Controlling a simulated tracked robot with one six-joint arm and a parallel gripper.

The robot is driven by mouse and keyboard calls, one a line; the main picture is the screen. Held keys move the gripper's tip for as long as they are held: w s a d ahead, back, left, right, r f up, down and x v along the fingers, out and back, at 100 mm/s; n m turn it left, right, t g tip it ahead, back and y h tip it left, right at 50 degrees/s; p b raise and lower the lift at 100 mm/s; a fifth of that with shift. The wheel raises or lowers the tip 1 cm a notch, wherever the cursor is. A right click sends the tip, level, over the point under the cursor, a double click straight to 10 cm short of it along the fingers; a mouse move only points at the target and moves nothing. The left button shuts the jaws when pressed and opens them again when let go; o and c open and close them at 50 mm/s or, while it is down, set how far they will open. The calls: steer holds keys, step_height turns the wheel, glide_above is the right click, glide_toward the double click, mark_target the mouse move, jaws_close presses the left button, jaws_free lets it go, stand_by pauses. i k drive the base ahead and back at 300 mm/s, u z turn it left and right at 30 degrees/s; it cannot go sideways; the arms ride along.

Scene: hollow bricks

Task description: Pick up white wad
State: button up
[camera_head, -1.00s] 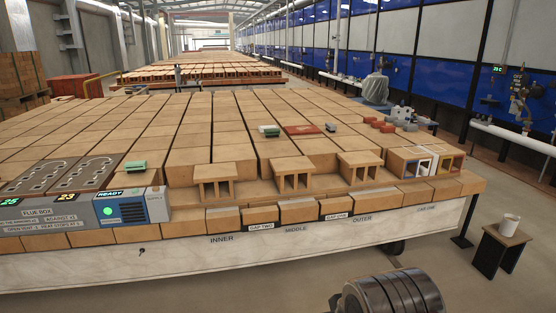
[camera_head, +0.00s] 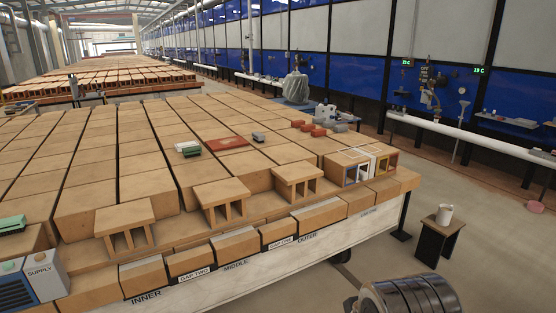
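I cannot pick out the white wad for certain. At the right end of the brick stack, hollow bricks (camera_head: 346,169) have openings edged in white, blue and yellow; the contents of these openings are too small to tell. A white cup-like container (camera_head: 445,214) stands on a small dark stool to the right of the stack, and its inside is hidden. My gripper is not in view; only a dark ribbed cylindrical part of my arm shows at the bottom right, apart from the bricks.
The long brick stack (camera_head: 90,177) fills the left and middle. Three table-like hollow bricks, one of them (camera_head: 222,197) in the middle, stand along its front edge. The stool (camera_head: 437,240) stands on open floor at the right. Small grey and red items (camera_head: 318,130) lie on top.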

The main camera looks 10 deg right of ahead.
mark_target(363, 175)
steer(key=z, duration=0.4)
steer(key=i, duration=0.9)
steer(key=z, duration=0.4)
steer(key=i, duration=1.9)
steer(key=u, duration=0.7)
steer(key=i, duration=0.5)
steer(key=u, duration=0.2)
